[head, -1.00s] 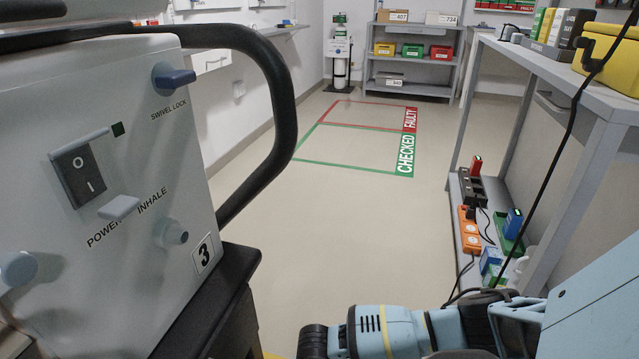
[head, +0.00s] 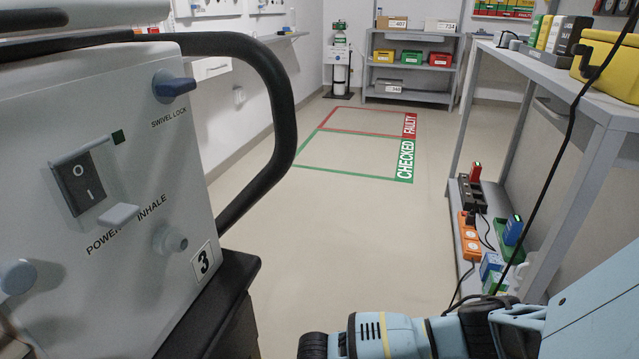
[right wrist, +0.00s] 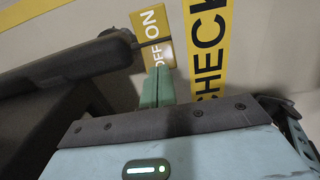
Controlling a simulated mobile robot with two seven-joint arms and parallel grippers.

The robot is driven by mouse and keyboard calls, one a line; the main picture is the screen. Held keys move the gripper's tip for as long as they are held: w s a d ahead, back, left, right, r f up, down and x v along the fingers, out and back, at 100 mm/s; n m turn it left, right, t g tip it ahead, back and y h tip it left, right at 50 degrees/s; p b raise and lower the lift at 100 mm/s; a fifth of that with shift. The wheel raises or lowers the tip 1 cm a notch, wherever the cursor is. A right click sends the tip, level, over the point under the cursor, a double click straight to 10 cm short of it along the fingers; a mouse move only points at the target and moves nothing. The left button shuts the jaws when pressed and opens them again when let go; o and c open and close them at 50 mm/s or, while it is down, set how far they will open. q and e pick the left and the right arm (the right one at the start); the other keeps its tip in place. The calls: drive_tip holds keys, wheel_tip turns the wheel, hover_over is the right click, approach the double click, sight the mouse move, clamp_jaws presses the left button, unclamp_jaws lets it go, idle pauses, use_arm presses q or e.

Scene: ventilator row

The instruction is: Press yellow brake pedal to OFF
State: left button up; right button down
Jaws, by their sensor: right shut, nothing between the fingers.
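The yellow brake pedal (right wrist: 154,40) shows in the right wrist view, with ON on its far half and OFF on its near half. A dark bar end is close beside its left edge. My right gripper (right wrist: 158,72) is shut and empty, its green fingertips overlapping the OFF end of the pedal in the picture. I cannot tell whether they touch it. In the head view only my right arm shows at the bottom; its gripper and the pedal are out of frame. The ventilator (head: 110,230) marked 3 stands at the left. My left gripper is not in view.
A dark base leg (right wrist: 65,70) lies left of the fingers, and a yellow CHECK strip (right wrist: 209,50) is on the floor to the right. A grey bench (head: 560,72) with power strips (head: 471,235) below stands at the right. The floor between is clear.

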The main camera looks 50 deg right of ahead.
drive_tip(key=shift+f+b, duration=0.35)
drive_tip(key=shift+f, duration=0.25)
idle(0.4)
drive_tip(key=shift+f+b, duration=0.7)
drive_tip(key=shift+f, duration=0.35)
drive_tip(key=shift+r, duration=0.15)
drive_tip(key=shift+r+p, duration=0.6)
drive_tip(key=shift+p, duration=0.15)
wheel_tip(320, 180, up, 3)
drive_tip(key=p, duration=0.2)
drive_tip(key=shift+p, duration=0.35)
drive_tip(key=shift+r+p, duration=1.1)
drive_tip(key=shift+r, duration=0.3)
drive_tip(key=shift+f, duration=0.1)
